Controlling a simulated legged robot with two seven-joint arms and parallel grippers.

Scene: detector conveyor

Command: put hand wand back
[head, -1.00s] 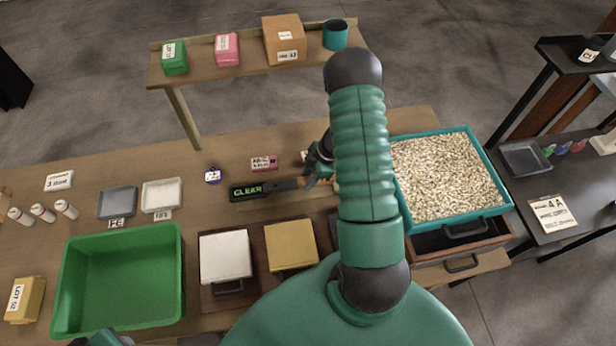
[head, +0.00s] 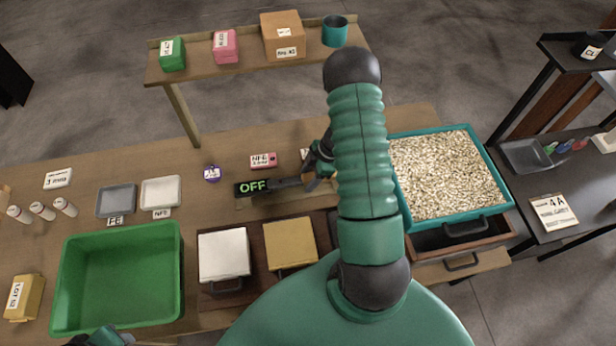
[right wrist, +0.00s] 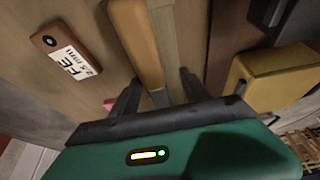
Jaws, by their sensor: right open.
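The hand wand (head: 285,183) is black with a lit display reading OFF at its left end. It lies along a light wooden rest (head: 290,204) in the middle of the bench. My right gripper (head: 319,170) is at the wand's right end, partly hidden by my right arm. In the right wrist view, the wand's orange-brown handle (right wrist: 138,48) runs toward the space between the open fingers (right wrist: 158,92). Whether a finger touches it, I cannot tell. Of my left arm, only a green part shows at the bottom left; its fingers cannot be made out.
A large green bin (head: 120,240) stands at the left front. White (head: 224,254) and yellow (head: 291,244) blocks sit in front of the rest. A teal-rimmed tray of pale pellets (head: 445,175) stands right of my arm. A raised shelf (head: 245,66) with boxes is behind.

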